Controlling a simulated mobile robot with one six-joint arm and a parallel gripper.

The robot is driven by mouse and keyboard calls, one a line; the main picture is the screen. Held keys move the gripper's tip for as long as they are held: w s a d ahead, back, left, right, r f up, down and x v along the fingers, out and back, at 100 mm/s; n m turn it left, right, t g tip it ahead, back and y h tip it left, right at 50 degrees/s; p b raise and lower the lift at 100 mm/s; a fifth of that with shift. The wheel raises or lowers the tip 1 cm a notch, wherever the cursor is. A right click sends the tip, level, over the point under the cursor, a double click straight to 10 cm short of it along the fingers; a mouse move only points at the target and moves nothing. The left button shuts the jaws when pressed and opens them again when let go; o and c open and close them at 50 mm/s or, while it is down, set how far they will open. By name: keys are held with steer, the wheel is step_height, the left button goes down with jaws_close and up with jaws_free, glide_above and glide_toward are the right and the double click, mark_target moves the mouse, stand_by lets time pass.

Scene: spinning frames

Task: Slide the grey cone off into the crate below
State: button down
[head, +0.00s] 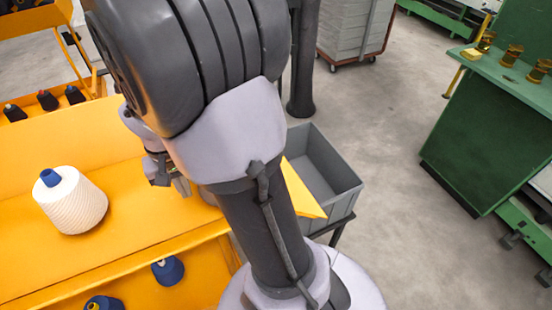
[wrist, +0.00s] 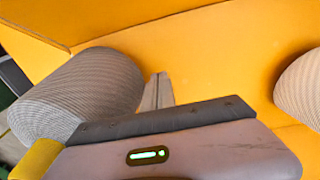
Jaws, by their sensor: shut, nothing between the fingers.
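In the head view my gripper (head: 180,184) shows partly, left of my arm. The grey crate (head: 345,190) stands lower, past the right end of the yellow surface, partly hidden by my arm. I see nothing in its visible part.
A pale cone with a blue tip (head: 72,203) stands upright to the left on the yellow surface. Dark cones (head: 47,100) stand at the back left. A green machine (head: 480,130) is far right across open floor.

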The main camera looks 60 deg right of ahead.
steer(key=s+d, duration=0.1)
steer(key=s+d+f, duration=0.1)
steer(key=s+d, duration=0.2)
steer(key=shift+s+d+f, duration=0.15)
steer(key=shift+d+f, duration=0.15)
steer(key=shift+f, duration=0.1)
steer(key=shift+s+d+r+p, duration=0.1)
steer(key=shift+s+d+p, duration=0.15)
steer(key=shift+s+d, duration=0.4)
steer(key=shift+s+d+p, duration=0.25)
steer(key=shift+s+d, duration=0.15)
steer(key=shift+d, duration=0.35)
steer(key=d, duration=0.1)
steer(key=s+d, duration=0.1)
steer(key=d, duration=0.1)
steer(key=shift+d+g, duration=0.2)
steer(key=shift+g, duration=0.1)
steer(key=shift+s+d+r+p, duration=0.1)
steer(key=shift+s+d+p, duration=0.3)
steer(key=shift+s, duration=0.1)
steer(key=r+p, duration=0.4)
steer(key=w+a+r+p, duration=0.1)
steer(key=r+p, duration=0.3)
steer(key=r, duration=0.1)
steer(key=w+a+r+p, duration=0.1)
steer(key=r+p, duration=0.3)
steer(key=r, duration=0.1)
steer(key=shift+a+r, duration=0.2)
steer(key=shift+f, duration=0.1)
steer(key=shift+w+a, duration=0.1)
